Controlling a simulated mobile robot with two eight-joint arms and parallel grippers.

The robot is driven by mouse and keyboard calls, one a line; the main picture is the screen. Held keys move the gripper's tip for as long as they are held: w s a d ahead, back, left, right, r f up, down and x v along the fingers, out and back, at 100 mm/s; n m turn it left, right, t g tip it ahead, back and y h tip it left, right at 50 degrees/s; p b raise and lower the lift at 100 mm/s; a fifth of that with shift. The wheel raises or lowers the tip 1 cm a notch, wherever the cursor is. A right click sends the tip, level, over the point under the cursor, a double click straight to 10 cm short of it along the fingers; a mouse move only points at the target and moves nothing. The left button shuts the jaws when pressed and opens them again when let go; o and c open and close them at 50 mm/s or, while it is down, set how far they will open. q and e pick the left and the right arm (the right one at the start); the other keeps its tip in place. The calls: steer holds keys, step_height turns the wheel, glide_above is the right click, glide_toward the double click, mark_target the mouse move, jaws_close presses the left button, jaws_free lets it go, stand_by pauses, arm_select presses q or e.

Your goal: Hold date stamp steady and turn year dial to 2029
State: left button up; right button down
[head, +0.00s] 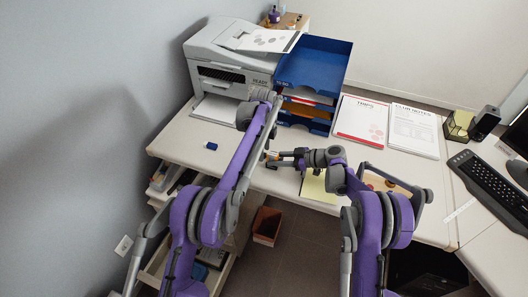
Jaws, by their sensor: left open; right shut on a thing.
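My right gripper (274,157) reaches left over the front part of the desk and is shut on a small brownish-orange thing (270,155), which may be the date stamp. It is too small, and too much covered by the fingers, to tell; no year dial or digits can be read. My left arm stretches up past it toward the front of the printer. The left gripper (245,116) is open, a dark grey shape partly behind my forearm, apart from the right gripper; its fingers are hard to make out.
A printer (228,62) and blue letter trays (313,64) stand at the back. Papers (362,121), a yellow sheet (318,187), a small dark blue block (211,146) and a keyboard (490,185) lie on the desk (185,125). Open drawers (160,200) jut out at the lower left.

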arm_select(q)
steer(key=shift+f, duration=0.65)
jaws_close()
